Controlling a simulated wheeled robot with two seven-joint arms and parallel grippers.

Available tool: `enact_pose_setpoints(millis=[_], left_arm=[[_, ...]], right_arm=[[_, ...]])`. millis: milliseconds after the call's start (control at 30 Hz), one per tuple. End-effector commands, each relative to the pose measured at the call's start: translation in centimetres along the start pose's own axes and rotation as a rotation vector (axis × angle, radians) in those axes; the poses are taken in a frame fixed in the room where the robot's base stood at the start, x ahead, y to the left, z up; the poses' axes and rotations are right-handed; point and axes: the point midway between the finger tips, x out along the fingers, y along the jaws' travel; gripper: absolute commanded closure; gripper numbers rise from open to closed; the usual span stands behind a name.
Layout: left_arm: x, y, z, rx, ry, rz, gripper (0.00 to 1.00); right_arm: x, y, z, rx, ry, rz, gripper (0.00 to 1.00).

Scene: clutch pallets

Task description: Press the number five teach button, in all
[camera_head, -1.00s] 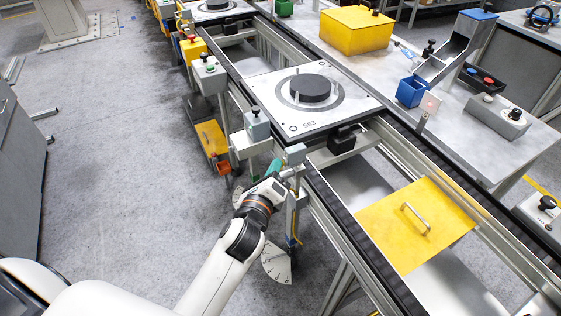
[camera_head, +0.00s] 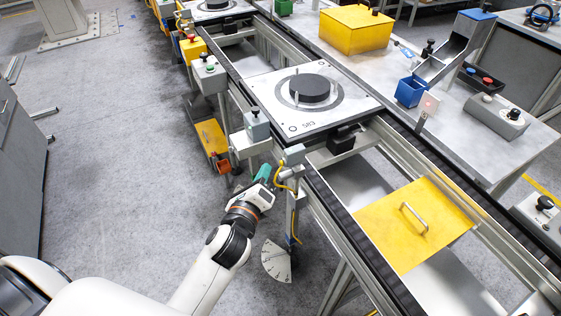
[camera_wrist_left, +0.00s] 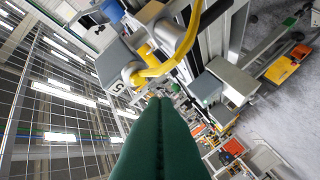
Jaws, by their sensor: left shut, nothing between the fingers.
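A small grey box (camera_head: 294,154) stands at the near-left conveyor rail in the head view. In the left wrist view, a grey box (camera_wrist_left: 118,62) bears the number 5, with a yellow cable leaving a round fitting on it. I cannot make out its button. My left gripper (camera_head: 265,172) has green fingers, held together and empty, just left of the box and apart from it in the head view. In the left wrist view the green fingers (camera_wrist_left: 158,102) point ahead, past the numbered box. My right gripper is out of view.
Another grey button box (camera_head: 256,124) stands farther along the rail. A pallet marked 583 (camera_head: 345,108) with a dark disc sits on the conveyor. A yellow plate with a handle (camera_head: 432,240) lies between the rails. Open floor lies left.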

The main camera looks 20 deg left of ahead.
Motion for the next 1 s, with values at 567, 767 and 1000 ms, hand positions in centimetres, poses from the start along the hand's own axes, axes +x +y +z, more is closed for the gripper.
enact_pose_setpoints(millis=[567, 767, 1000], left_arm=[[-2.8, -2.0, -2.0, 0.001, 0.000, 0.001, 1.00], [-2.8, -2.0, -2.0, 0.001, -0.001, 0.000, 1.00], [-2.8, -2.0, -2.0, 0.000, -0.001, 0.000, 1.00]], right_arm=[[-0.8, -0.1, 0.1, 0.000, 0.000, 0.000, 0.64], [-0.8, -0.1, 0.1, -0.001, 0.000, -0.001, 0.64], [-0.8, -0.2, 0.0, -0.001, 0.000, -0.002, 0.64]])
